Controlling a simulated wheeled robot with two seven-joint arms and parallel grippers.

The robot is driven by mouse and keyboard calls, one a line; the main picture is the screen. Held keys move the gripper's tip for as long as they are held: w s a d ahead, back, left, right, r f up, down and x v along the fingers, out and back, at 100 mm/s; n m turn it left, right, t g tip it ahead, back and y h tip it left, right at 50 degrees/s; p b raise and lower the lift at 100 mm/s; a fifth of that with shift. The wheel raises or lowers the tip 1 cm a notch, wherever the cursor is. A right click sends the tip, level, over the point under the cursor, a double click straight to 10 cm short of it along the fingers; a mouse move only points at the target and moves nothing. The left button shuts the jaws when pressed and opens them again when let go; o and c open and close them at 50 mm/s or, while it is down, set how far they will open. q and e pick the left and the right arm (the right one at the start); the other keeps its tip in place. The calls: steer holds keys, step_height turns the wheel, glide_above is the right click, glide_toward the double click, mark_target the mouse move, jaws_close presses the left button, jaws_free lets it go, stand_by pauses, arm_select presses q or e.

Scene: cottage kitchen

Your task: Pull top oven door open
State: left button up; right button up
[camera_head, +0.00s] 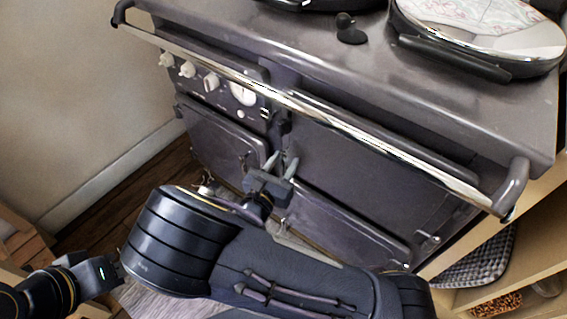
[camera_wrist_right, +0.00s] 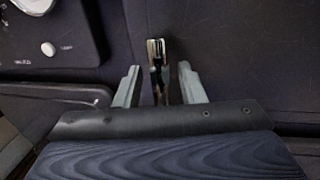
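The top oven door (camera_head: 365,165) is a dark grey panel at the upper right of the cooker front, and it looks shut. Its small metal handle (camera_wrist_right: 156,52) shows in the right wrist view, upright near the door's left edge. My right gripper (camera_head: 279,163) is in front of the cooker, just below that handle in the head view. In the right wrist view its two pale fingers (camera_wrist_right: 160,86) are apart, with the handle's lower end between them; contact cannot be told. My left gripper (camera_head: 112,270) is low at the left, away from the cooker, its fingers not clearly visible.
A chrome rail (camera_head: 330,112) runs across the cooker front above the doors. A knob panel (camera_head: 212,82) is at the upper left. Lower doors (camera_head: 345,222) sit below. Wooden shelves (camera_head: 535,245) stand at right; a wall (camera_head: 60,110) is at left.

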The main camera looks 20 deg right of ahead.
steer(key=shift+w+d, duration=0.15)
steer(key=shift+w, duration=0.05)
steer(key=shift+c, duration=0.2)
jaws_close()
